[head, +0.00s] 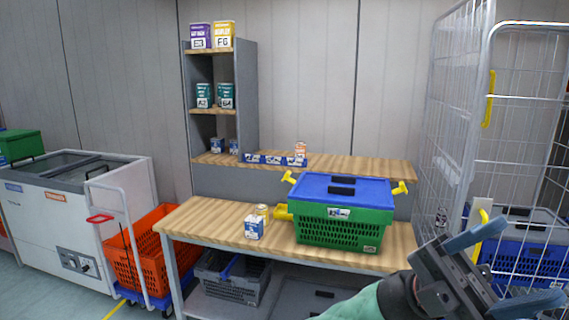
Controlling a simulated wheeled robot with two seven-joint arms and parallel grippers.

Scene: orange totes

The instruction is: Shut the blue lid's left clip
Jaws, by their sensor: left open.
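The blue lid (345,190) lies on a green crate (343,232) on the wooden bench. A yellow clip (288,177) sticks up and outward at the lid's left end. Another yellow clip (400,188) sticks out at its right end. A further yellow piece (283,212) shows lower down beside the crate's left side; I cannot tell what it belongs to. My left gripper (530,262) is open and empty at the lower right, in front of the wire cage and well right of the crate. It is apart from the lid and clips. My right gripper is out of view.
On the bench (205,222), a white-and-blue box (254,227) and a yellow-topped container (263,211) stand left of the crate. The wire cage (470,130) stands at the right. The bench's left end is clear.

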